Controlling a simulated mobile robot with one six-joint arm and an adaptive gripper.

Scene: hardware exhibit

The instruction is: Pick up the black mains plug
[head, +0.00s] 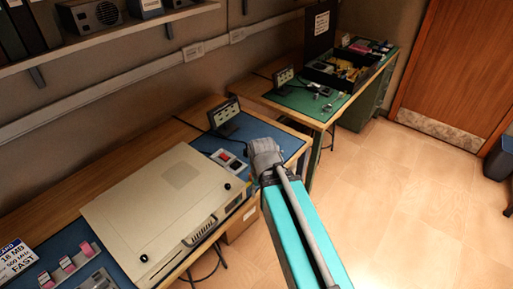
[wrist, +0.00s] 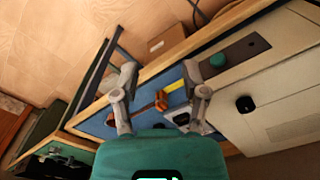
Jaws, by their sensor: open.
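I cannot make out the black mains plug for certain. A small black piece (head: 227,186) sits on the beige case near its right corner, and it also shows in the wrist view (wrist: 245,104), right of my gripper. I cannot tell whether it is the plug. Another dark piece (head: 144,257) is at the case's front corner. My gripper (wrist: 160,72) is open and empty, its fingers apart above the front part of the blue mat (wrist: 152,80). An orange-brown item (wrist: 161,100) shows between the fingers. In the head view the arm hides the fingers.
The beige case (head: 165,200) fills much of the near bench. A small display (head: 225,113) and a light tray with red pieces (head: 228,159) stand beside it. A second bench (head: 318,108) with a black open box (head: 345,72) is farther back.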

